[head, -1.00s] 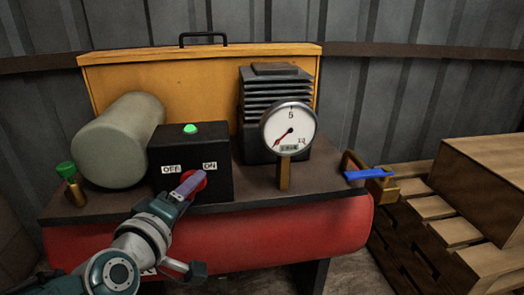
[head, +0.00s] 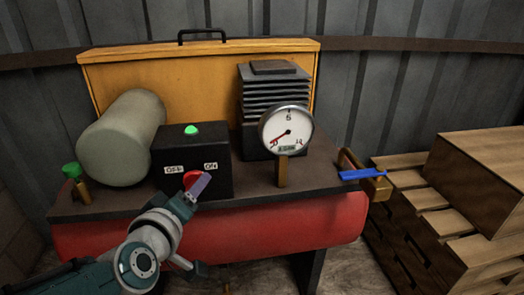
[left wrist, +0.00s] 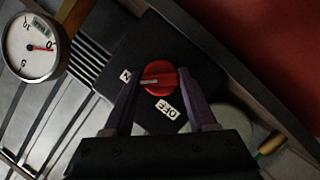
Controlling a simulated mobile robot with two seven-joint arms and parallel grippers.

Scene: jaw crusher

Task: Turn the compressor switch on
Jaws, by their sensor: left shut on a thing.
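The compressor's black switch box (head: 217,182) carries OFF and ON labels and a green light (head: 191,130) on top. Its red knob (head: 191,178) is partly covered by my left gripper (head: 199,186) in the head view. In the left wrist view the red knob (left wrist: 160,79) lies between the two fingers of my left gripper (left wrist: 160,86), which is shut on it. The knob's white mark points toward the ON label (left wrist: 125,75), and the OFF label (left wrist: 167,109) is to the side. My right gripper is not in view.
A pressure gauge (head: 286,132) stands right of the box, its needle near the low end. A green-capped valve (head: 71,171) is at the left, a blue-handled valve (head: 362,175) at the right. The red tank (head: 290,225) is below. Wooden pallets (head: 420,220) stand at the right.

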